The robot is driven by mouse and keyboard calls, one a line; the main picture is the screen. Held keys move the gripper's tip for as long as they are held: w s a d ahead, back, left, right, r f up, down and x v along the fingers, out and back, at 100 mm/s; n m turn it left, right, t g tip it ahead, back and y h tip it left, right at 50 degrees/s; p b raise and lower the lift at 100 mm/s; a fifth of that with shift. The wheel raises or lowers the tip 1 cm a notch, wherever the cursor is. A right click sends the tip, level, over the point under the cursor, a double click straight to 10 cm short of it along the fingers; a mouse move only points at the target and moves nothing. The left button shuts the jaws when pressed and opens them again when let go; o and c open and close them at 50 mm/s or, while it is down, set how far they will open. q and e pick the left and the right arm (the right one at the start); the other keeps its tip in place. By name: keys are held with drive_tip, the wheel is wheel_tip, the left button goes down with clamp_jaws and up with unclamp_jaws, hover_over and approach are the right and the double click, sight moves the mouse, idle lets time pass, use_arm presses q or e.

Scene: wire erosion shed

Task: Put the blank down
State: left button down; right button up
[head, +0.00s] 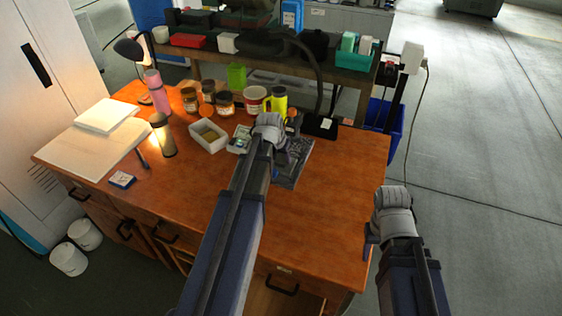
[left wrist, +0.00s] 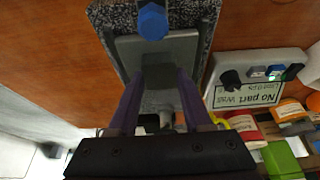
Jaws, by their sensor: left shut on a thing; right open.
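My left gripper (head: 288,146) is over the far middle of the wooden desk, above a dark speckled slab (head: 293,168). In the left wrist view, its purple fingers (left wrist: 161,78) are shut on a small dark grey block, which I take to be the blank (left wrist: 160,72). Behind the blank is a lighter grey plate (left wrist: 128,48) on the speckled slab (left wrist: 202,40), with a blue hexagonal knob (left wrist: 152,21) at one end. I cannot tell whether the blank touches the plate. My right gripper (head: 370,238) is open beside the desk's right edge.
Jars (head: 224,102), a yellow mug (head: 279,100) and a white tray (head: 208,136) stand nearby. The desk's right front (head: 335,210) is clear.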

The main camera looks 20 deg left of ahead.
use_arm(q)
drive_tip(key=shift+r, duration=0.1)
drive_tip(key=c, duration=0.8)
unclamp_jaws()
drive_tip(key=shift+f, duration=0.2)
drive_tip(key=o, duration=0.5)
drive_tip(key=shift+c, duration=0.2)
drive_tip(key=shift+r, duration=0.15)
drive_tip(key=shift+r, duration=0.15)
drive_tip(key=p+v, duration=1.1)
drive_tip(key=v, duration=0.1)
